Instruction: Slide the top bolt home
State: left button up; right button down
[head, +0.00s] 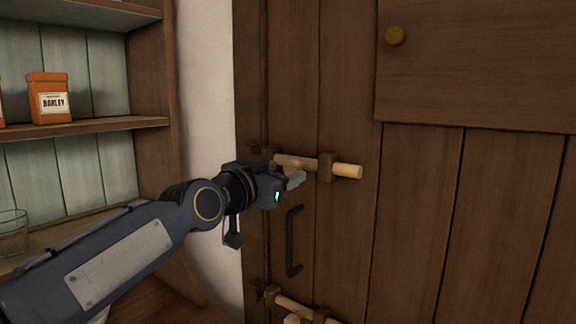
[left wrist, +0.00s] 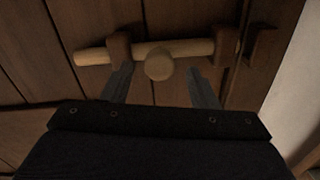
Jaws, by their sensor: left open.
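The top bolt (head: 346,170) is a pale wooden rod lying across the dark plank door, held in dark brackets (head: 325,167). In the left wrist view the bolt (left wrist: 90,56) has a round knob (left wrist: 158,65) standing out towards the camera. My left gripper (head: 297,180) is open at the bolt and hides part of it in the head view. In the left wrist view its fingers (left wrist: 160,86) stand either side of the knob, with gaps on both sides. A dark keeper (left wrist: 262,44) sits beyond the rod's right end there. My right gripper is out of view.
A black door handle (head: 292,241) hangs just below my left gripper. A lower bolt (head: 294,304) is near the bottom edge. Shelves at left hold an orange barley tin (head: 49,97) and a glass (head: 12,233). A white wall (head: 205,110) borders the door frame.

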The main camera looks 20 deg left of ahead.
aim_at(290, 170)
pick_arm(q)
jog(key=shift+p+x, duration=0.4)
jog(key=shift+x, duration=1.55)
grip_shut()
